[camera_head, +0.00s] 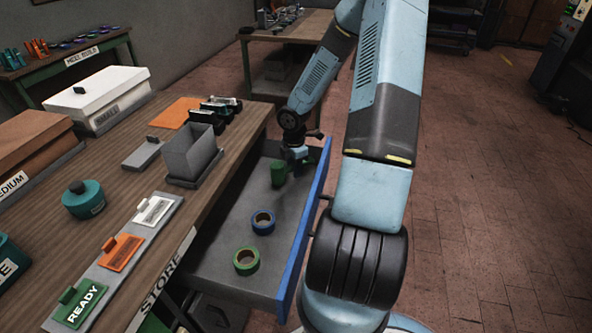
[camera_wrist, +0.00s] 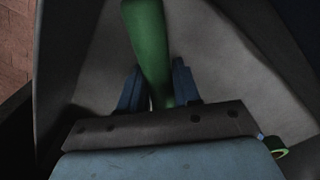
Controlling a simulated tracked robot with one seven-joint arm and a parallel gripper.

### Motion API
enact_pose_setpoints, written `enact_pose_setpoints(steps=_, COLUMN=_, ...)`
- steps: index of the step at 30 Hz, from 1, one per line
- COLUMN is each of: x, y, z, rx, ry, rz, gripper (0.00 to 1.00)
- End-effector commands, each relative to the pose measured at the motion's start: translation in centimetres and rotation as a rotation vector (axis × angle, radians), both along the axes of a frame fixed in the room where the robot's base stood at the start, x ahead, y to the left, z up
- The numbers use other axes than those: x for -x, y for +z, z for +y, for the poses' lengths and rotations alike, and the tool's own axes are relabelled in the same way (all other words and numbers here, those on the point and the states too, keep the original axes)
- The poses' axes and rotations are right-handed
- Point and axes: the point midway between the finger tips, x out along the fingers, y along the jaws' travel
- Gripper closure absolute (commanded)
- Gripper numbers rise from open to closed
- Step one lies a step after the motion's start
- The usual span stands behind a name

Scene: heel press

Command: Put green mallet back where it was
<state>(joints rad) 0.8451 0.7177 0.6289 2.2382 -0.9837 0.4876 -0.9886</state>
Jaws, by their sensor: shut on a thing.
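The green mallet (camera_head: 278,172) shows as a small green shape inside the open drawer (camera_head: 215,262), toward its far end. In the wrist view a green, rounded length of the mallet (camera_wrist: 150,45) runs up from between the jaws. My gripper (camera_wrist: 158,90) is shut on it, with one blue finger on each side. In the head view my gripper (camera_head: 294,158) is small and partly hidden by my arm. I cannot tell whether the mallet touches the drawer floor. The rest of the mallet is hidden.
A blue tape roll (camera_head: 263,222) and a green tape roll (camera_head: 246,261) lie in the drawer. The drawer's blue front (camera_head: 308,225) stands to the right. The workbench (camera_head: 150,190) at left holds a grey open box (camera_head: 190,152), lidded boxes and tags.

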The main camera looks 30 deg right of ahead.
Motion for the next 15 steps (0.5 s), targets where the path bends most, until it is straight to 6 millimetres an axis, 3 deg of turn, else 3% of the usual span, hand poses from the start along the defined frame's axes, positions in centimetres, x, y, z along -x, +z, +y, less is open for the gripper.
enact_pose_setpoints(steps=3, x=-0.03, y=-1.01, z=0.09, rx=0.0, ry=0.002, rz=0.0, gripper=1.0)
enact_pose_setpoints(steps=10, x=-0.02, y=-1.2, z=0.03, rx=0.0, ry=0.0, rz=-0.001, gripper=1.0)
enact_pose_setpoints(steps=11, x=0.0, y=-1.23, z=0.02, rx=0.0, ry=0.0, rz=0.0, gripper=0.67)
enact_pose_setpoints(steps=15, x=0.01, y=-1.22, z=0.02, rx=0.0, ry=0.0, rz=0.0, gripper=0.53)
